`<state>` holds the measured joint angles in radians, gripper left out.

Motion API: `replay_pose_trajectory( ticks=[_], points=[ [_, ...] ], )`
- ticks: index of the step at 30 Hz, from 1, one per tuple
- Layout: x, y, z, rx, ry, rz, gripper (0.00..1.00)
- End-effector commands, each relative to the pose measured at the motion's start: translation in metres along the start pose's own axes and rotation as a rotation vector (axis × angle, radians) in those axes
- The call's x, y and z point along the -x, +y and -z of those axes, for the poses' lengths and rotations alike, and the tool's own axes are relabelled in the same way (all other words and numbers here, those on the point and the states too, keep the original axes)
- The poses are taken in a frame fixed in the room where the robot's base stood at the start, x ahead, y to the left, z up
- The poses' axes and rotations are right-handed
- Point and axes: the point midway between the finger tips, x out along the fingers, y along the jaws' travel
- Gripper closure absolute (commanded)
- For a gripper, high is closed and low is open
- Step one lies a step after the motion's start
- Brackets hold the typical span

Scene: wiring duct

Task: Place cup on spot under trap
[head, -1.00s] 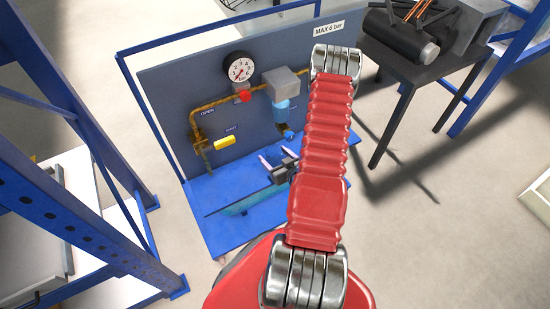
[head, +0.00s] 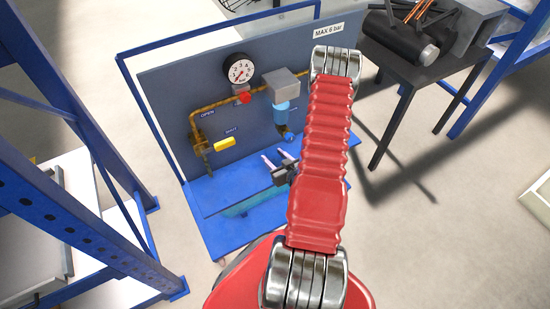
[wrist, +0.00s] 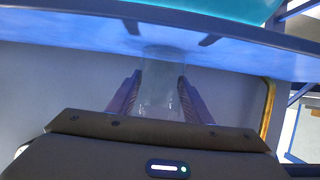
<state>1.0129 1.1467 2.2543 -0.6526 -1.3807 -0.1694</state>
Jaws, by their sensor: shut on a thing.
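A clear, see-through cup (wrist: 160,88) stands between the two fingers of my gripper (wrist: 157,95) in the wrist view. The fingers are closed on its sides. Its far end meets the blue surface in the picture; I cannot tell whether it touches. In the head view my gripper (head: 275,157) is low over the blue base (head: 205,187), close to the panel, and the cup is hard to make out. The trap, seemingly the blue bowl (head: 281,112) below a grey block, hangs on the panel above my gripper. I cannot make out a marked spot.
The grey panel (head: 170,125) carries a gauge (head: 240,69), a red knob (head: 245,97), a yellow handle (head: 225,144) and brass piping. A blue rack (head: 70,150) stands left and a dark table (head: 395,70) right. A teal patch (head: 245,207) shows at the base's front.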

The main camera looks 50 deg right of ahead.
Motion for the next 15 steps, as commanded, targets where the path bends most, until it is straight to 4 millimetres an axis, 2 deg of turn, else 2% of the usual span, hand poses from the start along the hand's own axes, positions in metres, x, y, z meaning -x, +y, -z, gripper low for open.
replay_pose_trajectory(
  ticks=[14,15],
  points=[
    [0.013,0.0,0.033,0.001,0.002,0.0,0.8],
    [0.02,0.001,0.028,-0.003,-0.002,-0.002,0.8]
  ],
)
